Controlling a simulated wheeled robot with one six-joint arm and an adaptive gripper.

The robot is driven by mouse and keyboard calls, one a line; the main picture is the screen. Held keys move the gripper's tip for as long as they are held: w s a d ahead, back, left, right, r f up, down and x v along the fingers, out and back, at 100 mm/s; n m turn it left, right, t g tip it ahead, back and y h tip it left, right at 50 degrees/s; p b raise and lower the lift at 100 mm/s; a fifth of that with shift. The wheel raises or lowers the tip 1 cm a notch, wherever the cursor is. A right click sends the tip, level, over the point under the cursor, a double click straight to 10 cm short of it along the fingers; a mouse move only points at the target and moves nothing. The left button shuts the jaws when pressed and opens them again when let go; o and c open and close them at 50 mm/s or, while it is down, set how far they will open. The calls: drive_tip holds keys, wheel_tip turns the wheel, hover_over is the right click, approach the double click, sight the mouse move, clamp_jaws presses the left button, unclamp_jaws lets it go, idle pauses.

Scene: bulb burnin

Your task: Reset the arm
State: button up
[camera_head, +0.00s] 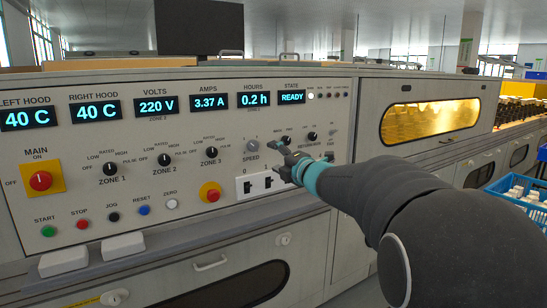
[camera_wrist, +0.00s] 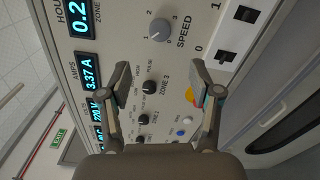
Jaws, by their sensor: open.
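My gripper (camera_head: 283,155) is in front of the right part of the grey control panel (camera_head: 130,195), and my dark arm with a teal band reaches in from the right. In the wrist view my gripper (camera_wrist: 161,72) is open, its two fingers apart with nothing between them. The grey speed knob (camera_wrist: 159,30) is ahead of the fingertips, apart from them. It also shows in the head view (camera_head: 253,145), just left of my gripper. The panel displays (camera_head: 209,101) read 40 C twice, 220 V, 3.37 A, 0.2 h and READY.
The panel carries a red main switch (camera_head: 40,181), several zone knobs (camera_head: 110,168), push buttons (camera_head: 144,210), a red button on yellow (camera_head: 210,192) and rocker switches (camera_head: 268,182). A lit window (camera_head: 430,121) and a blue crate (camera_head: 515,196) are on the right.

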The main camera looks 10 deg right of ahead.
drive_tip(key=s+d+f+m+g+h, duration=0.1)
drive_tip(key=d+f+m+g+h, duration=0.1)
drive_tip(key=d+f+m+h, duration=0.7)
drive_tip(key=s+d+f+m+g, duration=0.1)
drive_tip(key=s+f+m+g, duration=0.45)
drive_tip(key=s+m, duration=0.45)
drive_tip(key=s+a+f+m+g+y, duration=0.1)
drive_tip(key=s+a, duration=0.3)
drive_tip(key=s, duration=0.6)
drive_tip(key=s+a+f+m+g+y, duration=0.1)
drive_tip(key=s+a, duration=0.4)
drive_tip(key=s, duration=0.5)
drive_tip(key=s+a+f+m+g+y, duration=0.1)
drive_tip(key=s+a, duration=0.4)
drive_tip(key=s, duration=0.5)
wheel_tip(320, 180, down, 2)
drive_tip(key=shift+f+m+g, duration=0.25)
drive_tip(key=shift+m+g, duration=0.3)
drive_tip(key=shift+m, duration=0.55)
drive_tip(key=shift+a, duration=0.1)
